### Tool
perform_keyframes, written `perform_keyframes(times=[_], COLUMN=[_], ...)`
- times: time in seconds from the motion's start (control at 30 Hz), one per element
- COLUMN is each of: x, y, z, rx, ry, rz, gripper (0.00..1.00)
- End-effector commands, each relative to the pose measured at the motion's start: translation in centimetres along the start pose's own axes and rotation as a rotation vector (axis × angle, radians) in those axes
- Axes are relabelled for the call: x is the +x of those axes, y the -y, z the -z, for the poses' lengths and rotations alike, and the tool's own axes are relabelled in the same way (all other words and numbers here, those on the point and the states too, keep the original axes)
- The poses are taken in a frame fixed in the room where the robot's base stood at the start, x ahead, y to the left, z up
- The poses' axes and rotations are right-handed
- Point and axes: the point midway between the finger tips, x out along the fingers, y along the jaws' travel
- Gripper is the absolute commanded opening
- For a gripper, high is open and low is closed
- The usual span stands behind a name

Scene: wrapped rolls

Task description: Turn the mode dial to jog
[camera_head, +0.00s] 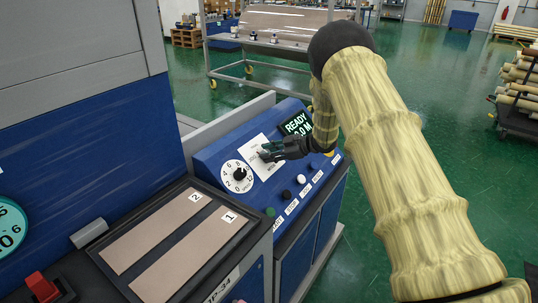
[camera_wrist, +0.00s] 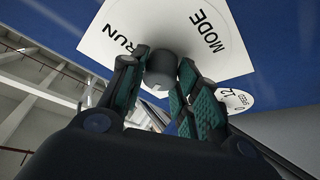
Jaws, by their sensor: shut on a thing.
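The mode dial (camera_wrist: 162,68) is a dark grey round knob on a white plate (camera_wrist: 110,32) in the wrist view. The plate shows the words RUN and MODE; any other label is hidden. My gripper (camera_wrist: 163,82) has its green-padded fingers on both sides of the dial, shut on it. In the head view my gripper (camera_head: 268,153) reaches the white plate (camera_head: 257,146) on the sloped blue panel. It hides most of the dial there, so I cannot tell its setting.
A numbered dial (camera_head: 240,174) sits just left of the mode plate. Several buttons (camera_head: 301,179) line the panel's lower edge, and a READY display (camera_head: 296,124) is above right. A tray (camera_head: 180,235) with two brown strips lies nearer.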

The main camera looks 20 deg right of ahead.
Motion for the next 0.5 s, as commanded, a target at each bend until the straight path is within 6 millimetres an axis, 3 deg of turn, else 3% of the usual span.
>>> perform_keyframes(times=[0.5], x=[0.05], y=[-0.39], z=[-0.01], rx=[-0.431], ry=[0.002], rz=[0.226], gripper=[0.07])
